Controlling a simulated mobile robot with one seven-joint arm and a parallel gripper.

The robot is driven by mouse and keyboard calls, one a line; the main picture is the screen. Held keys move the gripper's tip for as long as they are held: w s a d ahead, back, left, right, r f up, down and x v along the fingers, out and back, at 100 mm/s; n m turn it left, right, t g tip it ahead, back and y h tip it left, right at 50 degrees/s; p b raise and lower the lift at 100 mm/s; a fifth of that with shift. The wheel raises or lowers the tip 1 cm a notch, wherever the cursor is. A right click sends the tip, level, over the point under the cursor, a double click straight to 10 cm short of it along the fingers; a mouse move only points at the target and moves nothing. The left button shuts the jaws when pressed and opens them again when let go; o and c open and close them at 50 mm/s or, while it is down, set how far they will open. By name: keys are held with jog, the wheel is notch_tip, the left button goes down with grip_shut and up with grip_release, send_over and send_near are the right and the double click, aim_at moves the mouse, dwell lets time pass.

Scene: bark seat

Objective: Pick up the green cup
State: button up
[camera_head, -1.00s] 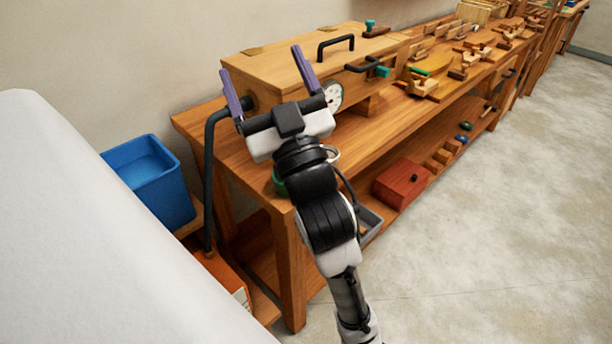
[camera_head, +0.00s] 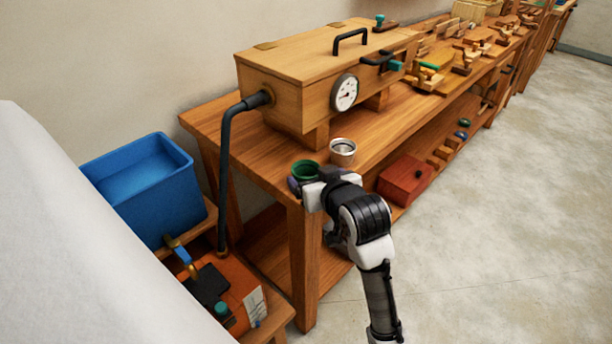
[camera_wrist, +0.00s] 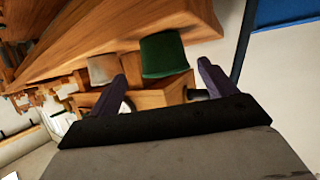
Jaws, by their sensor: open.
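The green cup (camera_head: 305,171) stands at the near left corner of the wooden bench (camera_head: 262,168). In the wrist view the cup (camera_wrist: 163,55) shows ahead of my gripper (camera_wrist: 168,85), roughly between its two purple fingers. My gripper (camera_head: 302,186) is open, with the fingers spread and nothing clearly held. In the head view it is right at the cup's near side and partly hides its lower part. I cannot tell whether a finger touches the cup.
A silver-white cup (camera_head: 342,152) stands close to the right of the green cup. Behind is a wooden steam box (camera_head: 310,85) with a gauge (camera_head: 344,92) and a black hose (camera_head: 225,150). A blue bin (camera_head: 150,195) is at left. A red box (camera_head: 404,180) is on the lower shelf.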

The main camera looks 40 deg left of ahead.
aim_at(302, 169)
jog(key=shift+s+p+x, duration=0.15)
jog(key=shift+p+x, duration=0.3)
jog(key=shift+x, duration=1.25)
jog(key=shift+s+p+x, duration=0.15)
jog(key=shift+p+x, duration=0.3)
jog(key=shift+x, duration=1.25)
jog(key=shift+a, duration=0.15)
jog(key=c, duration=1.1)
jog(key=shift+r, duration=0.1)
